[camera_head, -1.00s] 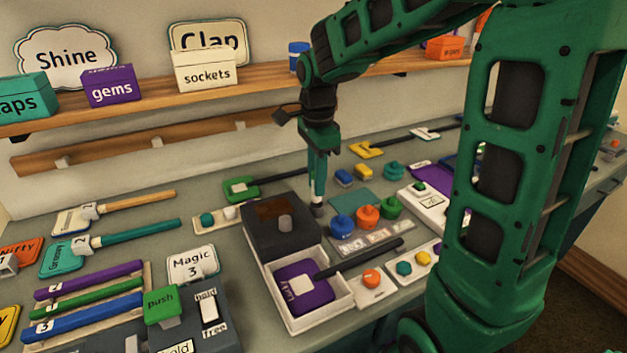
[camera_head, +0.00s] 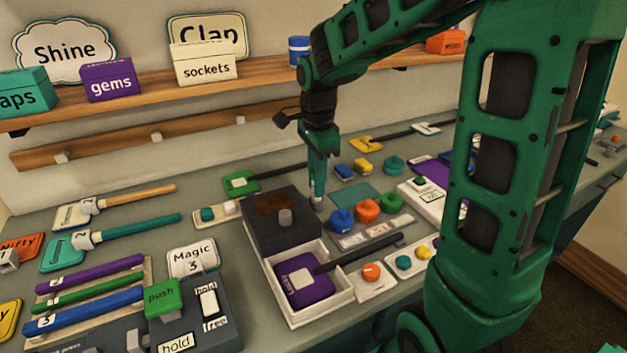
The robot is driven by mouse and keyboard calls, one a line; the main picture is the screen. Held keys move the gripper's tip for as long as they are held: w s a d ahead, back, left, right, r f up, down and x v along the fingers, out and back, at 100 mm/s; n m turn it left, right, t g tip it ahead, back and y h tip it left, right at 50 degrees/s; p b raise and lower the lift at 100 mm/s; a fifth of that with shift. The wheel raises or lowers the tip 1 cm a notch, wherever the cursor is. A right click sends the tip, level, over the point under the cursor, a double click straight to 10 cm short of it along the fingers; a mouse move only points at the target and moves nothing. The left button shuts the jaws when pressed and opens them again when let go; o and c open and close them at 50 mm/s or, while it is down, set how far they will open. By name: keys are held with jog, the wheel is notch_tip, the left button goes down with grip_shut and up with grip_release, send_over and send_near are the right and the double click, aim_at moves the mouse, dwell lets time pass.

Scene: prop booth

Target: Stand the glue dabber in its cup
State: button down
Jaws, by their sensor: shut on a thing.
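My gripper (camera_head: 318,186) points down behind the right back corner of the dark-lidded box, among the small props on the table. It is shut on a slim thing, probably the glue dabber, mostly hidden between the teal fingers. A small grey piece (camera_head: 317,203) shows just under the fingertips. I cannot tell whether it is the dabber's lower end or part of its cup, nor whether it touches the table. I cannot pick out the cup for certain.
Blue (camera_head: 342,220), orange (camera_head: 367,211) and green (camera_head: 391,203) knobbed pots stand close to the right of my gripper. The dark-lidded box (camera_head: 268,228) is close on the left. A flat teal mat (camera_head: 355,193) lies just right. The shelf (camera_head: 140,101) runs along the wall behind.

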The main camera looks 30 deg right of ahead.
jog(key=shift+f, duration=1)
dwell(1.9)
jog(key=c, duration=1.3)
grip_release()
jog(key=shift+c, duration=0.2)
jog(key=shift+r, duration=4)
